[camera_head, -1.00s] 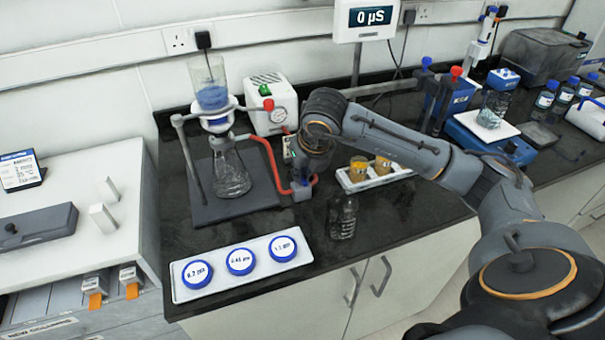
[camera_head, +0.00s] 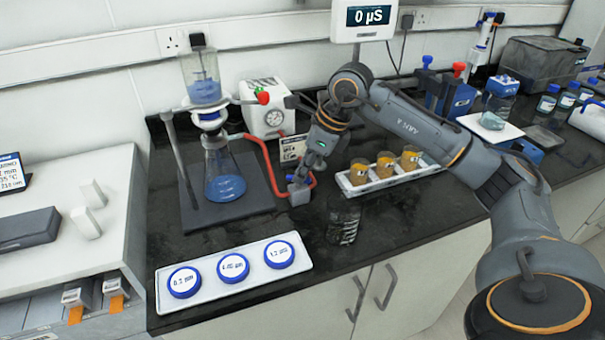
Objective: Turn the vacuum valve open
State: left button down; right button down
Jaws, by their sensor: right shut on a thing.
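The vacuum valve (camera_head: 299,197) is a small grey block on the bench, joined to the red hose, with a little blue showing at its top. My right gripper (camera_head: 302,178) points down at the valve and is shut on its handle; the fingers hide most of the handle. The red hose (camera_head: 262,147) runs from the filter flask to the valve. The flask (camera_head: 224,178) stands on a dark base and holds blue liquid. The funnel (camera_head: 203,80) above it also holds blue liquid. My left gripper is not in view.
The white pump (camera_head: 262,115) with a gauge stands behind the valve. A white tray (camera_head: 430,165) with amber-filled jars is to the right. A dark glass bottle (camera_head: 343,225) stands in front. A tray of blue-lidded dishes (camera_head: 300,262) lies at the front left.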

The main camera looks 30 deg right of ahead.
jog(key=n, duration=0.2)
jog(key=shift+w+d+n+g+y, duration=0.1)
jog(key=shift+w+n+g+y, duration=0.05)
jog(key=shift+n+g+y, duration=0.2)
jog(key=shift+w+n+g+y, duration=0.2)
jog(key=shift+n+g, duration=0.55)
jog(key=shift+n, duration=1.2)
jog(key=c, duration=1.4)
grip_release()
